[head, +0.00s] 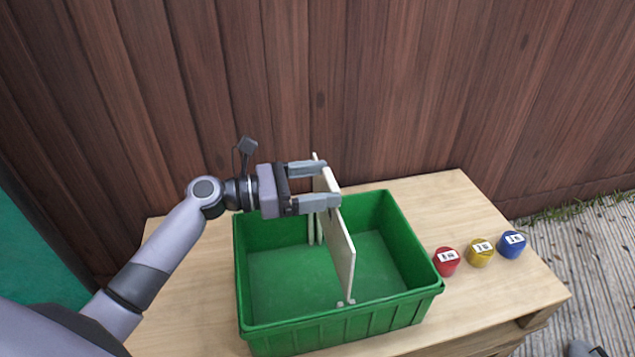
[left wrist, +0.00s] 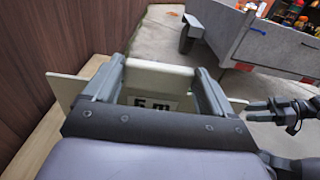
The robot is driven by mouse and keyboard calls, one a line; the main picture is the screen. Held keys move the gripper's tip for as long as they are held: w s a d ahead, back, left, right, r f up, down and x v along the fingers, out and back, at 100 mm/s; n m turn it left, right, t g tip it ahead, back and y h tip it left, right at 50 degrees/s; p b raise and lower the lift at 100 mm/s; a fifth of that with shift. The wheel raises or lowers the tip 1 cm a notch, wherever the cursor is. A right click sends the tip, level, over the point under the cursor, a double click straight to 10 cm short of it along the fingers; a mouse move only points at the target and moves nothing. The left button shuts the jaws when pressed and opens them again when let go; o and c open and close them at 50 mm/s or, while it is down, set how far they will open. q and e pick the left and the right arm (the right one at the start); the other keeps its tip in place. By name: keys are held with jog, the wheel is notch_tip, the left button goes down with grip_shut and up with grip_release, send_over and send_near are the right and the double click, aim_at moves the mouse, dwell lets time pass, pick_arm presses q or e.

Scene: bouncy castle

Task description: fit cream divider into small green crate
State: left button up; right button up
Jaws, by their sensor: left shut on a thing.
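The small green crate (head: 340,322) stands open on the wooden table. My left gripper (head: 328,184) is shut on the top edge of the cream divider (head: 341,245), above the crate. The divider is roughly upright and runs front to back, its lower part inside the crate outline. Pale guides show at the back wall (head: 314,230) and near the front (head: 345,303); I cannot tell whether the divider sits between them. In the left wrist view the divider (left wrist: 66,89) spans the fingers. What looks like my right gripper (left wrist: 262,108) shows at that view's right, its jaws unclear.
A wooden fence (head: 400,80) rises behind. A grey bin-like cart (left wrist: 260,45) with coloured items shows in the left wrist view.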

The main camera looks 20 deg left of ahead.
jog(key=shift+s+d+f, duration=0.1)
jog(key=shift+d+f, duration=0.1)
jog(key=shift+f, duration=0.05)
